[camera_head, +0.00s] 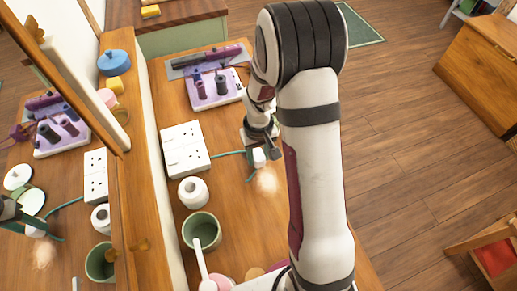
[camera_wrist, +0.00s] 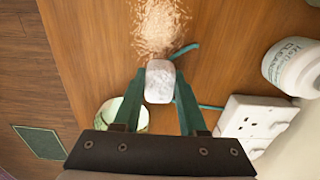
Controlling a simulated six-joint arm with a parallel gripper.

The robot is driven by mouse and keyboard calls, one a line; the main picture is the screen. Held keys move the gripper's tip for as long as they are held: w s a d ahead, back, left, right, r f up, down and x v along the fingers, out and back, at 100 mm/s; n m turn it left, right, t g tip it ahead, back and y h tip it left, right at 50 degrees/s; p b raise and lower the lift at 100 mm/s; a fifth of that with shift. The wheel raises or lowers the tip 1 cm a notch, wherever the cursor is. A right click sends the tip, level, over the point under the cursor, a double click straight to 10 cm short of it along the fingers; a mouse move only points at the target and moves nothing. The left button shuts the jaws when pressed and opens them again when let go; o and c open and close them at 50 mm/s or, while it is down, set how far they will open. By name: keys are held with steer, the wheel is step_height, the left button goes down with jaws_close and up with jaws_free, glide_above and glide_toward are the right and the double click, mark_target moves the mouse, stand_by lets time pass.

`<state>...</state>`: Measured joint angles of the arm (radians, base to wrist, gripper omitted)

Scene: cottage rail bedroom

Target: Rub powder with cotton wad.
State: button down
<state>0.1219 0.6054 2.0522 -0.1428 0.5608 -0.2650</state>
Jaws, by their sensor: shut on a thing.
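The cotton wad (camera_wrist: 160,82) is a small white pad, held between the teal fingertips of my gripper (camera_wrist: 158,92). In the head view my gripper (camera_head: 261,157) is low over the wooden table, partly hidden by my arm, with the wad (camera_head: 259,158) at its tip. The powder (camera_wrist: 160,25) is a pale, grainy patch on the table, just past the wad's far edge in the wrist view. It also shows as a light patch (camera_head: 267,181) in the head view. I cannot tell whether the wad touches the table.
A white socket block (camera_head: 184,149), a white jar (camera_head: 193,191) and a green cup (camera_head: 201,232) stand left of the powder. A purple tray with rollers (camera_head: 216,88) is farther back. A pale green round container (camera_wrist: 137,115) is close behind a finger. A mirror (camera_head: 60,150) stands left.

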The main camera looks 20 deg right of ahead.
steer(key=shift+f, duration=0.9)
steer(key=shift+s+f, duration=0.2)
steer(key=shift+s, duration=0.15)
steer(key=shift+s+r, duration=0.25)
steer(key=shift+s, duration=1)
steer(key=shift+s+r, duration=0.2)
steer(key=shift+s, duration=1.1)
steer(key=shift+s+r, duration=0.25)
steer(key=shift+s, duration=2.15)
steer(key=shift+w, duration=5.1)
steer(key=shift+w+d, duration=0.15)
steer(key=shift+w, duration=0.05)
steer(key=shift+d, duration=0.35)
steer(key=shift+s+d, duration=0.2)
steer(key=shift+d, duration=0.05)
steer(key=shift+s, duration=5.25)
steer(key=shift+w, duration=5.45)
steer(key=shift+f, duration=0.35)
steer(key=shift+r, duration=3.6)
